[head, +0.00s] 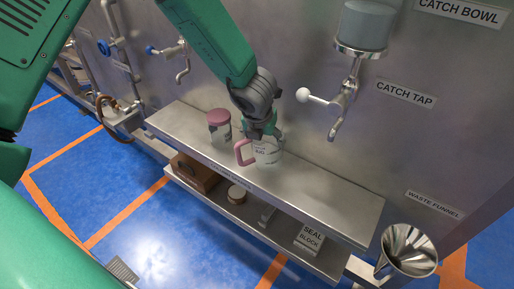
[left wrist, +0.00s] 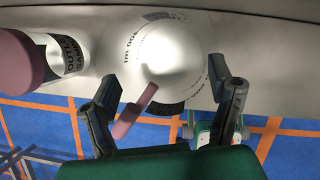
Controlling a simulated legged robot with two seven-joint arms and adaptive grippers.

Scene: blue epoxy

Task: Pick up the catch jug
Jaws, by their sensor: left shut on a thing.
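The catch jug (head: 268,154) is a pale, see-through jug with printed marks and a pink handle (head: 243,152) on its left side. It stands upright at the upper steel shelf; I cannot tell whether it touches the shelf. My left gripper (head: 262,132) comes down from above and is shut on the jug near its top. In the left wrist view the jug (left wrist: 172,45) fills the space between the two dark fingers (left wrist: 166,85), with its pink handle (left wrist: 134,112) near the left finger. My right gripper is not in view.
A jar with a pink lid (head: 219,117) stands left of the jug on the shelf (head: 325,192). A catch tap (head: 345,105) and catch bowl (head: 364,28) are on the wall at right. A waste funnel (head: 408,250) is lower right. The shelf's right part is clear.

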